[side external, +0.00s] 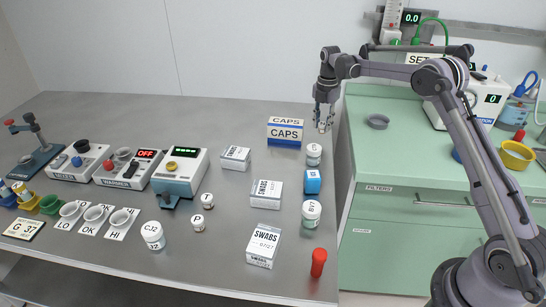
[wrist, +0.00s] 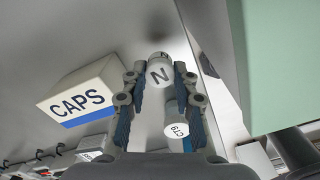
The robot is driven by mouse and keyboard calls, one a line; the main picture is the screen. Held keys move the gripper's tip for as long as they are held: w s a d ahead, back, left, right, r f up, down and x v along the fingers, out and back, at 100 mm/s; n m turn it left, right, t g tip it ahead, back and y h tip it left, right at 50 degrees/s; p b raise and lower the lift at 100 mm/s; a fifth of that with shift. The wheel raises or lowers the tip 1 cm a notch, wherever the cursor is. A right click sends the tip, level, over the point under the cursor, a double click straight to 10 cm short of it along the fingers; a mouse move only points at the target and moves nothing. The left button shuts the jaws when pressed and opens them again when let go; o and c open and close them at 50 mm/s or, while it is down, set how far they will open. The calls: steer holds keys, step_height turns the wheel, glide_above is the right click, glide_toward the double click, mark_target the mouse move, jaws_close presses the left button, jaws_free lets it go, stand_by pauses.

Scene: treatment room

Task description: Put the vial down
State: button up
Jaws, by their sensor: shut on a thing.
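My gripper (side external: 325,118) is near the far right part of the grey table, to the right of the blue-and-white CAPS box. In the wrist view my gripper (wrist: 158,82) has its two fingers shut on a small vial (wrist: 159,72) with a white cap marked N. The vial appears at the fingertips, with a soft dark shadow on the table beyond it. In the side view the vial is small and mostly hidden by the fingers. I cannot tell whether its base touches the table.
The CAPS box (side external: 285,132) stands left of my gripper. A white-capped jar (side external: 313,154) stands close in front, and a blue block (side external: 312,181) beyond it nearer the camera. SWABS boxes (side external: 265,194) stand further left. The table's right edge and a green cabinet (side external: 410,150) lie to the right.

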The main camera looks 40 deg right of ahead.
mark_target(322, 131)
steer(key=shift+f, duration=2)
steer(key=o, duration=0.9)
steer(key=shift+f, duration=0.15)
steer(key=shift+o, duration=0.2)
